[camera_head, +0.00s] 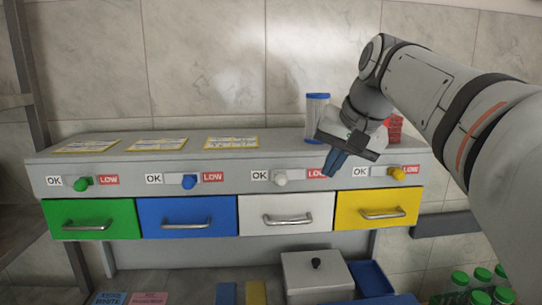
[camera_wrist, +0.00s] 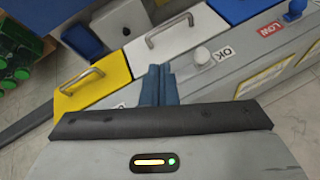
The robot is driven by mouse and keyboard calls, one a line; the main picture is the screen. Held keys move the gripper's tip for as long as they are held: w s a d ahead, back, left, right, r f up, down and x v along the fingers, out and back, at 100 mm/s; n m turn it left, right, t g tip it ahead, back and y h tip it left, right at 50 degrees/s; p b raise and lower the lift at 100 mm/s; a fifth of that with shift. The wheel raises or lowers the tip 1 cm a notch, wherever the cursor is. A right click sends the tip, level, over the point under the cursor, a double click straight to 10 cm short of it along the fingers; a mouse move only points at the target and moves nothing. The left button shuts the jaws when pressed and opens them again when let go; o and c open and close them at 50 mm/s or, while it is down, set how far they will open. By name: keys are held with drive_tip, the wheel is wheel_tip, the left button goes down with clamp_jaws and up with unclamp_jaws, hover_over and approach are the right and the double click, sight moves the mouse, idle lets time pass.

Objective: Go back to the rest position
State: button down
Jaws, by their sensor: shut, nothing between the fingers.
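My gripper (camera_head: 335,163) hangs in front of the feeder's upper face, between the white and yellow knobs, with its blue fingers together and nothing between them. In the wrist view the shut fingers (camera_wrist: 160,84) point toward the white drawer (camera_wrist: 172,40) and the yellow drawer (camera_wrist: 95,85). The feeder (camera_head: 205,155) has green (camera_head: 92,218), blue (camera_head: 188,215), white (camera_head: 286,213) and yellow (camera_head: 377,210) drawers, all appearing shut. Above them are a green knob (camera_head: 82,183), a blue knob (camera_head: 189,181), a white knob (camera_head: 280,177) and a yellow knob (camera_head: 398,173) between OK and LOW labels.
A blue-and-clear container (camera_head: 317,115) and a red object (camera_head: 393,128) stand on top, close behind my gripper. Below are a lidded grey box (camera_head: 316,277), a blue bin (camera_head: 371,279) and several green-capped bottles (camera_head: 480,275). Space left of my gripper is clear.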

drive_tip(key=s+f+n, duration=0.1)
drive_tip(key=s+f, duration=0.4)
drive_tip(key=f, duration=0.4)
drive_tip(key=s+f+n+g+h, duration=0.1)
drive_tip(key=s+f, duration=0.5)
drive_tip(key=f, duration=0.3)
drive_tip(key=s+f+n+g+h, duration=0.1)
drive_tip(key=s+f, duration=0.5)
drive_tip(key=f, duration=0.2)
drive_tip(key=shift+a+f+n, duration=0.3)
drive_tip(key=shift+a+f, duration=0.05)
drive_tip(key=shift+f, duration=0.05)
